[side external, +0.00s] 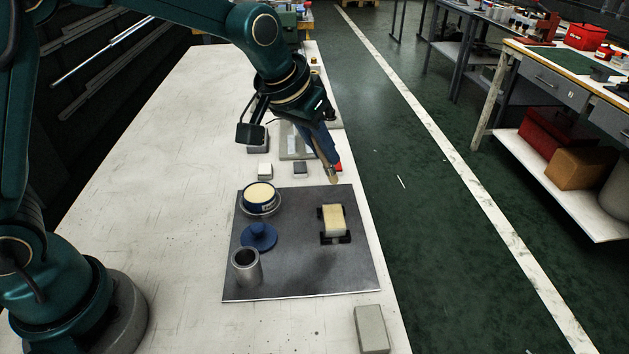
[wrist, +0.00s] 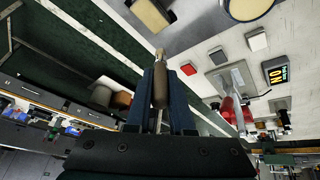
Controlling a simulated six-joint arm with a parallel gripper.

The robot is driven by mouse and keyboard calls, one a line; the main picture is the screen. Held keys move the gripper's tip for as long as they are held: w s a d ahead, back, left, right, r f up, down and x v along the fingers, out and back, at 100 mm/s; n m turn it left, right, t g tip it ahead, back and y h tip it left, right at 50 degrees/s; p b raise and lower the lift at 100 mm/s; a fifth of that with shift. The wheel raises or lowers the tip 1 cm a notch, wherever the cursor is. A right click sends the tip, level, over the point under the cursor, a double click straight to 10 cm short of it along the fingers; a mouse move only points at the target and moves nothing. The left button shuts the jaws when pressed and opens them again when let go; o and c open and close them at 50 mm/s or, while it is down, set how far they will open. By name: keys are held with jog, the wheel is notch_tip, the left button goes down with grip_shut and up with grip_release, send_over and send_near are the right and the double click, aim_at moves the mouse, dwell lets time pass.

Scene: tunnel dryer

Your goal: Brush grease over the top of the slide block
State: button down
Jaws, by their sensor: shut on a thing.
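The slide block (side external: 334,221) has a pale yellow top and sits in a dark holder on the right of the grey metal plate (side external: 300,277). It also shows at the top of the wrist view (wrist: 151,14). My gripper (side external: 325,150) is shut on a brush (wrist: 160,86) with a brown handle, bristles pointing down and away from my jaws. The brush tip is above and just beyond the block in the side view, with a visible gap between them. An open blue tin of cream-coloured grease (side external: 260,194) stands at the plate's left; part of it shows in the wrist view (wrist: 247,8).
A blue lid (side external: 260,236) and an open metal cup (side external: 246,266) stand on the plate's left. Small blocks (side external: 300,168) and devices sit behind the plate. A grey block (side external: 371,329) lies at the bench's front right. The bench (side external: 150,180) left of the plate is clear.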

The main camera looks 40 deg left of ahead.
jog(key=shift+r, duration=1.95)
